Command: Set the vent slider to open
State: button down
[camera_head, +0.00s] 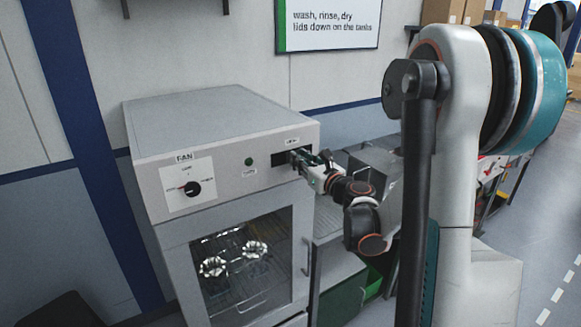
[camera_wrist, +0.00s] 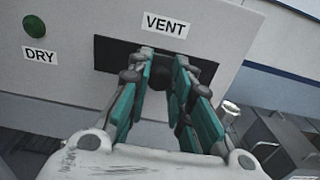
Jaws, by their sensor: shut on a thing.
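The vent slider sits in a dark slot (camera_wrist: 112,56) under the VENT label (camera_wrist: 166,25) on the cabinet's front panel. Its dark knob (camera_wrist: 161,77) shows between my fingers, a little right of the slot's middle. My gripper (camera_wrist: 167,60) is shut on the knob, with a green-padded finger on each side. In the head view my gripper (camera_head: 301,160) reaches the panel's upper right and covers much of the slot. No open or closed marking can be read at the slider.
A green DRY button (camera_wrist: 35,26) and the FAN dial (camera_head: 192,188) are left of the slot on the cabinet (camera_head: 225,115). Below is a glass door (camera_head: 245,265) with metal parts behind it. Grey boxes (camera_head: 375,165) stand close on the right.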

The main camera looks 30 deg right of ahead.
jog(key=shift+w+d, duration=0.1)
jog(key=shift+d, duration=1.55)
jog(key=c, duration=1.6)
grip_release()
jog(key=shift+o, duration=0.8)
jog(key=shift+d, duration=0.2)
jog(key=shift+a, duration=0.1)
jog(key=s, duration=1.2)
jog(key=shift+d, duration=0.2)
